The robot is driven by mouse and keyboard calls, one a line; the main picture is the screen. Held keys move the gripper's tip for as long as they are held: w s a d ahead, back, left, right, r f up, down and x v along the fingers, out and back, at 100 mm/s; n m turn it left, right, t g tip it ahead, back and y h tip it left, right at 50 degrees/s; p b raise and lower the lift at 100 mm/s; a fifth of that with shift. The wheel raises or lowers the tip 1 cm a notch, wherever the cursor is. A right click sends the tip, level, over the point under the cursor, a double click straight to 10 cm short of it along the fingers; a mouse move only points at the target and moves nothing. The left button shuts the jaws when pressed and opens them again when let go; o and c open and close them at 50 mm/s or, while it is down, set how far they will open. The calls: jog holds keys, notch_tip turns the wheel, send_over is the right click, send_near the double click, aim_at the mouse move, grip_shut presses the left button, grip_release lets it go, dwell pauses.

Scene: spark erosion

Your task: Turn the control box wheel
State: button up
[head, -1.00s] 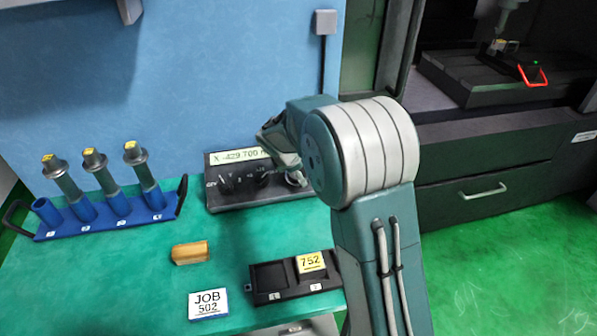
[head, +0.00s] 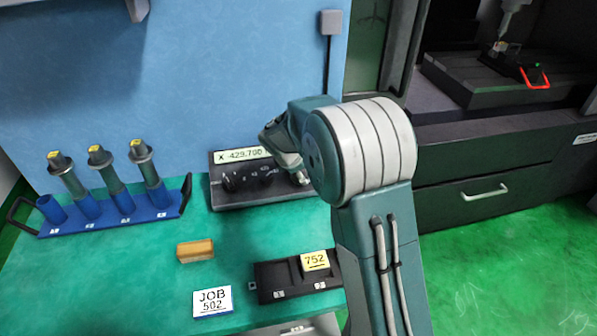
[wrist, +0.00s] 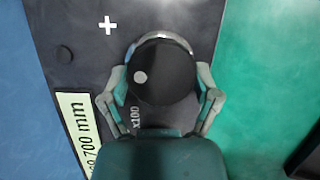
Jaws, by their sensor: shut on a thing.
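The control box (head: 225,201) is a dark box on the green bench against the blue wall, with a display (head: 240,155) reading about "X -429.700" and several small knobs on its face. In the wrist view the wheel (wrist: 165,75) is a round black disc with a pale dot left of its middle. My gripper (wrist: 162,90) is shut on the wheel, one finger on each side of its rim. In the head view my gripper is at the box's right end, and my arm hides that part.
A blue rack (head: 110,222) with several tool holders stands at left. A tan block (head: 195,250), a JOB 502 card (head: 212,301) and a black tray (head: 268,280) with a yellow 752 tag (head: 315,261) lie in front of the box. A dark machine with a drawer (head: 480,190) stands at right.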

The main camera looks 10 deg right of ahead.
jog(key=m, duration=0.2)
jog(key=m+g, duration=0.1)
jog(key=m, duration=0.2)
jog(key=shift+d+f+g, duration=0.1)
jog(key=shift+d+g, duration=0.2)
jog(key=shift+d, duration=0.1)
jog(key=m+y, duration=0.1)
jog(key=m, duration=0.1)
jog(key=m+g, duration=0.1)
jog(key=m, duration=0.2)
jog(key=shift+f+y, duration=0.1)
jog(key=shift+y, duration=0.3)
jog(key=shift+o, duration=0.2)
jog(key=m+y, duration=0.1)
jog(key=m, duration=0.4)
jog(key=shift+s+d+f+m+g+y, duration=0.1)
jog(key=shift+s+m+g+y, duration=0.05)
jog(key=shift+m+g+y, duration=0.2)
jog(key=m+y, duration=0.1)
jog(key=m, duration=0.3)
jog(key=shift+m+y, duration=0.25)
jog(key=shift+y, duration=0.1)
jog(key=shift+a, duration=0.2)
jog(key=o, duration=0.9)
